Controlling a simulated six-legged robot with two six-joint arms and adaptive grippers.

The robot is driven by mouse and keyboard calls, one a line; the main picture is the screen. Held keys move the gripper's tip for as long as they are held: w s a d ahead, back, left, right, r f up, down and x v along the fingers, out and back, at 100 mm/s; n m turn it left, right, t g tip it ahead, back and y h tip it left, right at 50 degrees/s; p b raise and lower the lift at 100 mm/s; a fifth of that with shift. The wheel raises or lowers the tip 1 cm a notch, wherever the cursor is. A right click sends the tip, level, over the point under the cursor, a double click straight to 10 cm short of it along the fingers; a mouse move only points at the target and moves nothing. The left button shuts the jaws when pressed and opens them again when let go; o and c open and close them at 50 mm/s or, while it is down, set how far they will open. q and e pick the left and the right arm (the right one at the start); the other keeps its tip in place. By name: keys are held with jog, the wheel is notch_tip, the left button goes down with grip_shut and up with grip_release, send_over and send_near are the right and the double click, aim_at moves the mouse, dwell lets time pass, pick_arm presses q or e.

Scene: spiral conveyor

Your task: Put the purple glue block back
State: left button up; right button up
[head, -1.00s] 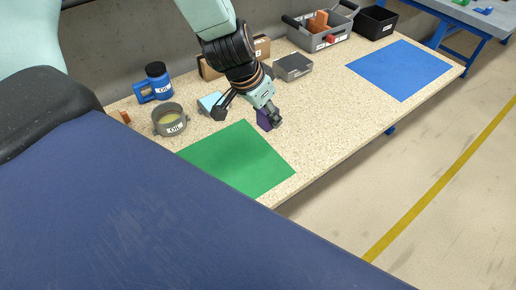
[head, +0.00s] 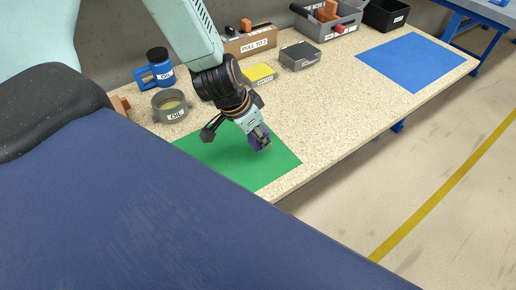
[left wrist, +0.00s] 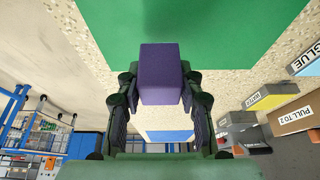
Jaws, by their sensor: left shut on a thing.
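The purple block (left wrist: 160,74) is held between the two fingers of my left gripper (left wrist: 159,88) in the left wrist view. In the head view my left gripper (head: 262,142) and the purple block (head: 258,136) are over the right part of the green mat (head: 210,150). I cannot tell whether the block touches the mat. A GLUE label (left wrist: 308,60) shows at the right edge of the left wrist view, by a light blue surface cut off by the frame. My right gripper is not in view.
A yellow-topped box (head: 260,74), a grey box (head: 300,56) and a PULL TO 2 box (head: 250,41) stand behind. An OIL pot (head: 170,106) and blue OIL mug (head: 158,68) stand left. A blue mat (head: 412,60) lies at the right, with bare bench between.

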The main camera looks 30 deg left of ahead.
aim_at(258, 145)
pick_arm(q)
jog(key=shift+f+b, duration=1.25)
jog(key=shift+f, duration=0.2)
jog(key=shift+f+b, duration=0.35)
jog(key=shift+f, duration=0.15)
jog(key=shift+r, duration=0.1)
jog(key=o, duration=1.2)
